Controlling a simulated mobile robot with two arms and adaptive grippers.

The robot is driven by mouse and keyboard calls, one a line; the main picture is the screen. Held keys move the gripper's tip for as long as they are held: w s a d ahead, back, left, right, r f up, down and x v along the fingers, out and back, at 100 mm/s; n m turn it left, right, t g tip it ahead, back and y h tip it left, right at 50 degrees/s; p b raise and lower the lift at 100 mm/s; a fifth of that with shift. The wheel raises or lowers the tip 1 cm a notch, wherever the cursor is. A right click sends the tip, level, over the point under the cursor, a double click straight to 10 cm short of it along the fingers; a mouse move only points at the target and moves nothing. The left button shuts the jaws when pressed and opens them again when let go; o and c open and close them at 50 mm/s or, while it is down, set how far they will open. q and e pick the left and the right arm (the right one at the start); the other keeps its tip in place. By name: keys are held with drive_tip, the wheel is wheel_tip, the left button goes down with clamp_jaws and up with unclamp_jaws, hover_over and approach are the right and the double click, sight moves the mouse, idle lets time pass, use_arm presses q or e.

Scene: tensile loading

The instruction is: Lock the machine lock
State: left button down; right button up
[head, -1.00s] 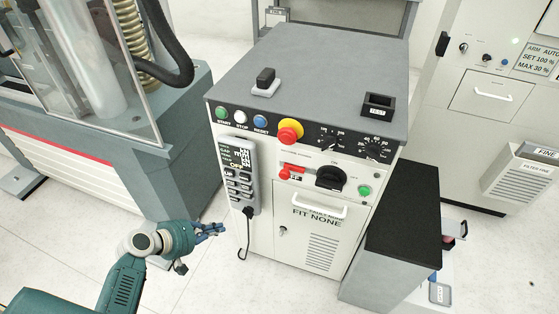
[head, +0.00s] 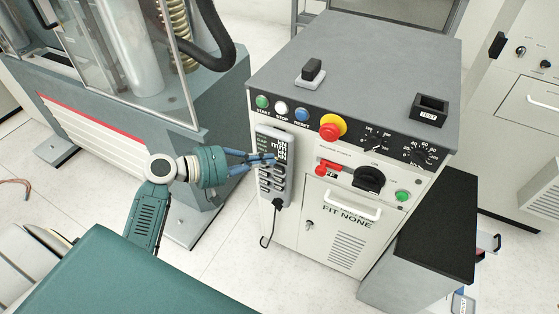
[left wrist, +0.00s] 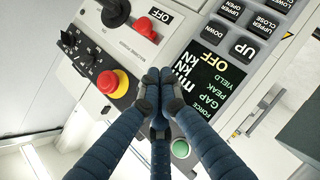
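The white machine cabinet (head: 300,235) has a red lever (head: 326,168) on its front, with an OFF label beside it. The lever also shows at the top of the left wrist view (left wrist: 116,12). A small keyhole lock (head: 309,225) sits on the cabinet door, left of its handle. I cannot tell which of these is the machine lock. My left gripper (head: 272,160) is in front of the grey hand-held control box, left of and apart from the lever. In the left wrist view its blue fingers meet at the tips (left wrist: 158,88), with nothing visible between them. My right gripper is out of view.
The control box (head: 268,190) hangs on the cabinet's left front. A red and yellow emergency stop (head: 331,128), a black rotary knob (head: 369,179) and a green button (head: 403,196) are near the lever. A glass-guarded machine (head: 110,80) stands left.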

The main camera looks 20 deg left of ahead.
sight(321, 170)
use_arm(q)
drive_tip(key=w+d+f+p, duration=0.2)
drive_tip(key=w+d+f, duration=0.2)
drive_tip(key=w+d, duration=0.2)
drive_tip(key=shift+w+d+f+p, duration=0.2)
drive_tip(key=shift+d+f+p, duration=0.15)
drive_tip(key=shift+d, duration=1.05)
drive_tip(key=d, duration=0.4)
drive_tip(key=shift+s+d+r+p, duration=0.1)
drive_tip(key=shift+p, duration=0.2)
